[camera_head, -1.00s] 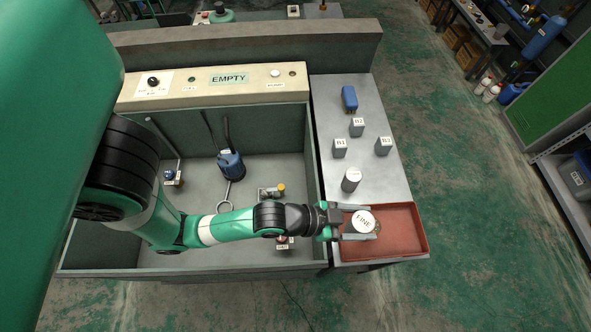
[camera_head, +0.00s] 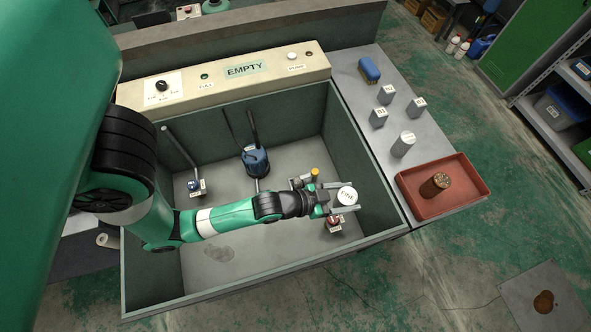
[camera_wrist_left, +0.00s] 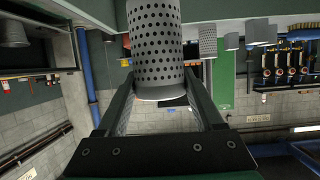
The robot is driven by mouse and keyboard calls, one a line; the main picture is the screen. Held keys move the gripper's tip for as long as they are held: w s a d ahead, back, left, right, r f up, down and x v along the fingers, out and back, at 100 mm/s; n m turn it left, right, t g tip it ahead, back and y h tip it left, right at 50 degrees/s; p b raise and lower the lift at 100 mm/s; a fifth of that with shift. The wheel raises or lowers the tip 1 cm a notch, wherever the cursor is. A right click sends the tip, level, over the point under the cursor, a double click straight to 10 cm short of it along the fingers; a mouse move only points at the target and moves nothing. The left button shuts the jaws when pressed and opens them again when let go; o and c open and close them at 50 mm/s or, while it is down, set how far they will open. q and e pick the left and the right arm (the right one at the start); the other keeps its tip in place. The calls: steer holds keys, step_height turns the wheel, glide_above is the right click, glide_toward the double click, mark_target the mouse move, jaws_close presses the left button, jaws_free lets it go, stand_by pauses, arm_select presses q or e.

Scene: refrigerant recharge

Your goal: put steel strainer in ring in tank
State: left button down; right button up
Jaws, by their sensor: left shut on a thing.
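My left gripper (camera_head: 334,205) is shut on the steel strainer (camera_head: 347,195), a perforated cylinder whose white top carries a label. The left wrist view shows the strainer (camera_wrist_left: 157,50) between the two fingers. The gripper holds it over the front right part of the open grey tank (camera_head: 200,285). The ring in the tank cannot be made out now; my left arm covers the area in front of the blue pump (camera_head: 256,161). My right gripper is not in view.
A red tray (camera_head: 470,190) on the right bench holds a brown cylinder (camera_head: 435,184). A grey cylinder (camera_head: 403,144), several small blocks and a blue item (camera_head: 369,71) stand on the bench. A small red-topped fitting (camera_head: 333,223) sits below the gripper. The tank's front floor is mostly clear.

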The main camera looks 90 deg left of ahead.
arm_select(q)
steer(key=s+a+f+n+g+y+b, duration=0.1)
steer(key=s+a+f+y+b, duration=0.2)
steer(key=f, duration=0.5)
steer(key=s+a+f+n+b, duration=0.25)
steer(key=s+a+f, duration=0.2)
steer(key=f, duration=0.45)
steer(key=s+d+f+n+g+y+b, duration=0.1)
steer(key=s+f+y+b, duration=0.1)
steer(key=s+f+b, duration=0.4)
steer(key=s+f, duration=0.5)
steer(key=f, duration=0.1)
steer(key=shift+s+d+n, duration=0.15)
steer(key=shift+d+n, duration=0.1)
steer(key=shift+n, duration=0.1)
